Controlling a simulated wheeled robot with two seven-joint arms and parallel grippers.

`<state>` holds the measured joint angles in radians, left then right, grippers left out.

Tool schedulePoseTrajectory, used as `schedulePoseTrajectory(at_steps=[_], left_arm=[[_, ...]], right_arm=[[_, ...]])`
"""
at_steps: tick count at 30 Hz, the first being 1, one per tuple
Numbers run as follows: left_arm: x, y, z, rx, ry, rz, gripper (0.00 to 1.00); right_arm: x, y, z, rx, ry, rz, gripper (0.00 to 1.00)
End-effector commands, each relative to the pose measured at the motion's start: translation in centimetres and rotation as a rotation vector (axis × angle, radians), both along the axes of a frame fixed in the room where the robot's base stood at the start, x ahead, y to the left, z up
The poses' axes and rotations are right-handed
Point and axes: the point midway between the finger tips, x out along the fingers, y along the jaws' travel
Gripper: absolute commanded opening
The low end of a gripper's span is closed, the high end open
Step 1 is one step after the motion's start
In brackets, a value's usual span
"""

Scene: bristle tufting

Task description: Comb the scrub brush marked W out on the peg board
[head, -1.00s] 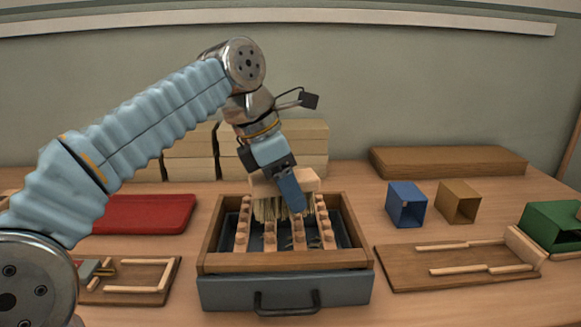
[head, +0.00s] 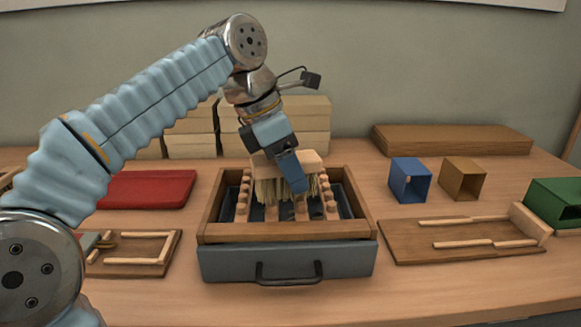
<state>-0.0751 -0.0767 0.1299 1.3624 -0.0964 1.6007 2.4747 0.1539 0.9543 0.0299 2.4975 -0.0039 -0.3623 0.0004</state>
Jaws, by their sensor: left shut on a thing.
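The scrub brush (head: 262,169) has a pale wooden block and long straw-coloured bristles hanging down. No W mark can be made out on it. My left gripper (head: 287,178) is shut on the brush and holds it upright over the peg board (head: 243,198). The peg board has rows of wooden pegs inside a wooden-framed box with a grey drawer front and dark handle. The bristles hang among the middle peg rows; whether they touch the pegs I cannot tell. The gripper's far finger is hidden. My right gripper is not in view.
A red mat (head: 148,189) lies left, with a wooden jig board (head: 128,262) in front of it. Blue (head: 409,180), brown (head: 463,179) and green (head: 556,203) open boxes stand right, behind and beside a railed board (head: 420,245). Pale blocks (head: 300,115) stand behind.

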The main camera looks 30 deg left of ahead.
Motion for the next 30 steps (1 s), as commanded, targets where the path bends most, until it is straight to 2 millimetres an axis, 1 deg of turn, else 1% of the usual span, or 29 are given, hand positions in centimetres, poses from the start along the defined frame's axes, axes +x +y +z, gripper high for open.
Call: schedulePoseTrajectory(at_steps=[20,26,30], left_arm=[[0.0,0.0,-1.0,0.000,0.000,0.000,0.29],[0.3,0.2,-0.9,0.000,0.000,0.001,0.29],[1.2,0.7,-0.7,0.000,0.001,0.002,0.29]], right_arm=[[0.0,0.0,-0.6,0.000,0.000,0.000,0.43],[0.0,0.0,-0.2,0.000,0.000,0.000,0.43],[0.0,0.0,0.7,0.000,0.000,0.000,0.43]])
